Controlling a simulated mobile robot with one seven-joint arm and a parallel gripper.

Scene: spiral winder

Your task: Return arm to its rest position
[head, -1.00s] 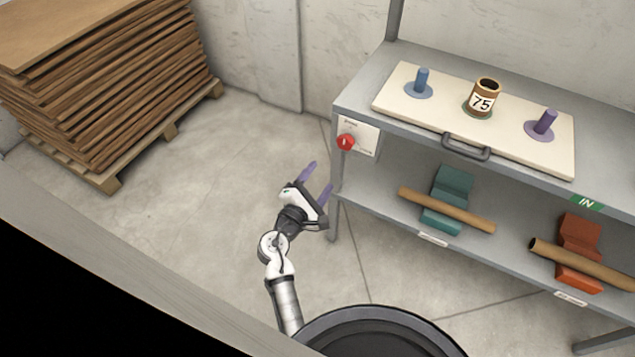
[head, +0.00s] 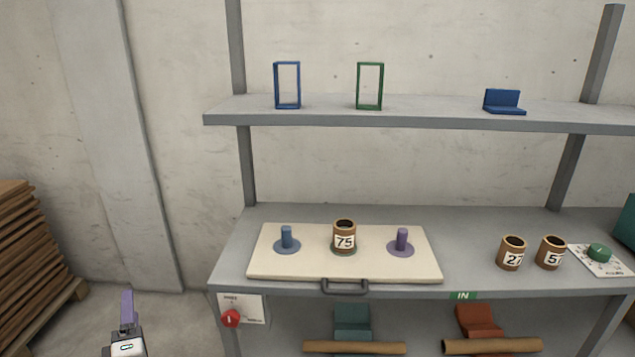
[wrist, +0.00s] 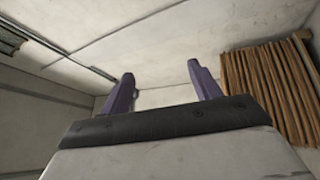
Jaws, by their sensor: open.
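My gripper (wrist: 164,92) shows in the wrist view with its two purple fingers apart and nothing between them. In the head view only a small part of my gripper (head: 128,312) shows at the bottom left, in front of the floor and left of the shelf unit. It touches nothing there. The rest of my arm is below the picture edge.
A shelf unit (head: 330,118) stands ahead. Its middle level holds a cream board (head: 300,267) with a blue peg, a core marked 75 and a purple peg. A red switch (head: 230,318) is at its left front. Stacked brown sheets (head: 25,245) stand at the far left.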

